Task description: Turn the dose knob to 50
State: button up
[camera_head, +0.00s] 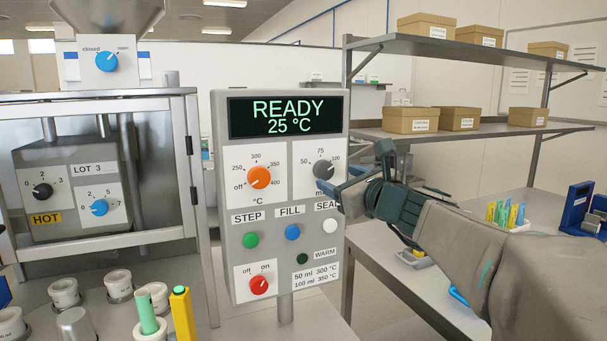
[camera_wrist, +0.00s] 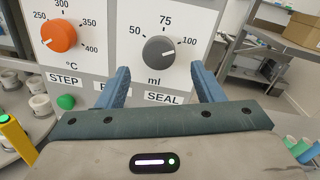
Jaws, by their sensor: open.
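The dose knob (camera_head: 324,165) is a round grey knob on the right of the control panel (camera_head: 219,215). In the wrist view the dose knob (camera_wrist: 159,54) has marks 50, 75 and 100 around it and "ml" below. Its white pointer line lies on the right side, roughly toward 100. My gripper (camera_head: 349,183) is in front of the panel's right edge, near the knob. In the wrist view my gripper (camera_wrist: 163,80) has its blue fingers spread wide, one to the lower left and one to the lower right of the knob. Nothing is between the fingers.
The display (camera_head: 287,117) reads READY 25 °C. An orange temperature knob (camera_head: 259,177) points to off. Below are a green button (camera_head: 251,240), a blue button (camera_head: 292,232), a white button (camera_head: 329,227) and a red off/on knob (camera_head: 259,285). Shelves with boxes (camera_head: 427,25) stand right.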

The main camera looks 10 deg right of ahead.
aim_at(327, 173)
jog(key=shift+x, duration=2.3)
jog(key=shift+s, duration=0.1)
jog(key=c, duration=1)
